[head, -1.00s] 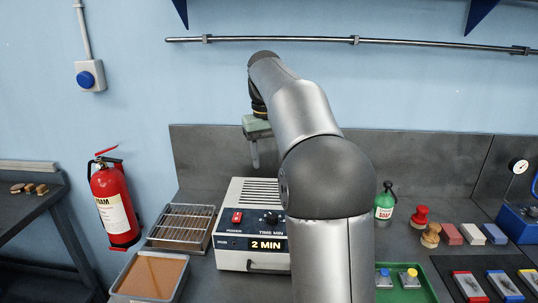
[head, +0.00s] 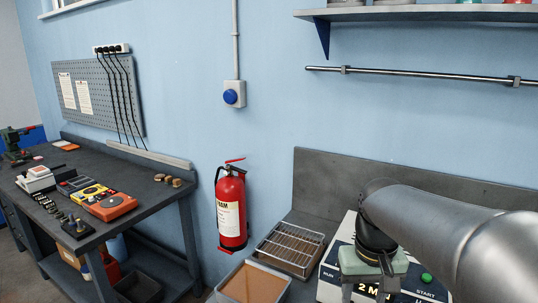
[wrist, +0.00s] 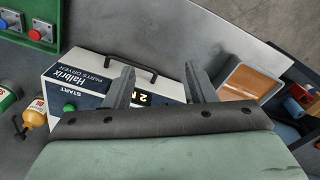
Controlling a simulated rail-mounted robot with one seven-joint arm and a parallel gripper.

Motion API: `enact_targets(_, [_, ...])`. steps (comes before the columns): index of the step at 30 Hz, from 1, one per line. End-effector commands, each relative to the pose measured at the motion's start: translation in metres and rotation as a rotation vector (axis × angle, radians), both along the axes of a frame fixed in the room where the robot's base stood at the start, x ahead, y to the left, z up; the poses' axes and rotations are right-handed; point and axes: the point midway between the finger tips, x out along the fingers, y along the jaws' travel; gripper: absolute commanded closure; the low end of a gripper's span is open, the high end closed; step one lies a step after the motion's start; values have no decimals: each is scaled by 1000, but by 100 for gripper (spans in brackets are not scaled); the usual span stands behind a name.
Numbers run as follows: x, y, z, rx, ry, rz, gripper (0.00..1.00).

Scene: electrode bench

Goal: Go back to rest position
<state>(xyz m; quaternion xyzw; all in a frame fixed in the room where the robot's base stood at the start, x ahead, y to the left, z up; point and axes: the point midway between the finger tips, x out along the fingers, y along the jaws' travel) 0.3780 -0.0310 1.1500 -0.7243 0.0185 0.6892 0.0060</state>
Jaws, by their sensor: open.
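My gripper (head: 367,291) is in the lower right of the head view, in front of the white parts dryer (head: 342,236). Its lower end runs close to the picture's bottom edge. In the wrist view my gripper (wrist: 160,82) shows two grey fingers spread apart with nothing held between them. The dryer (wrist: 88,72), with its black handle and display, lies beyond the fingers. My arm and gripper hide much of the dryer in the head view.
A wire rack tray (head: 290,247) and a grey tray with brown contents (head: 253,284) stand left of the dryer. A red fire extinguisher (head: 231,208) is by the wall. A dark side bench (head: 150,196) stands left.

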Motion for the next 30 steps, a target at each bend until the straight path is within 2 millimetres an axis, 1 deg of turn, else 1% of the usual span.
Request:
enact_targets(1, [-29,10,-19,3,-2,13,49])
enact_targets(3, [-59,20,-43,9,-8,23,49])
enact_targets(6, [-92,28,-71,14,-15,33,49])
enact_targets(9, [-113,32,-87,17,-17,36,49])
enact_targets(12, [-119,33,-94,19,-18,37,49])
enact_targets(30, [-119,33,-94,19,-18,37,49])
